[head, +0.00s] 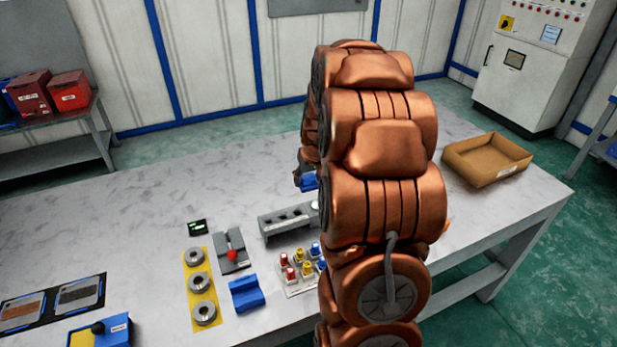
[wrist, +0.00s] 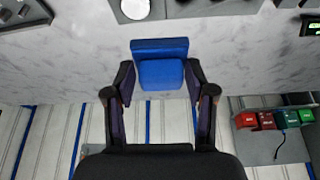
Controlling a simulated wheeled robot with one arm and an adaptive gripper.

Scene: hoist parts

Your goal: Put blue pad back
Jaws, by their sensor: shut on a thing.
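A blue pad (wrist: 160,72) sits between the two fingers of my gripper (wrist: 161,80) in the wrist view. The fingers press on its left and right sides. It has a wider upper part and a narrower block between the fingers. In the head view, my copper-coloured arm hides most of the gripper, and only a bit of the blue pad (head: 309,181) shows at the arm's left edge. Whether the pad touches the table is hard to tell. Another blue block (head: 246,293), stepped in shape, lies on the table left of my arm.
On the table (head: 130,225) are a grey block with holes (head: 285,222), a rack of coloured plugs (head: 300,272), a yellow strip with metal rings (head: 202,285), and a fixture with a red knob (head: 232,252). A cardboard tray (head: 458,165) stands at right.

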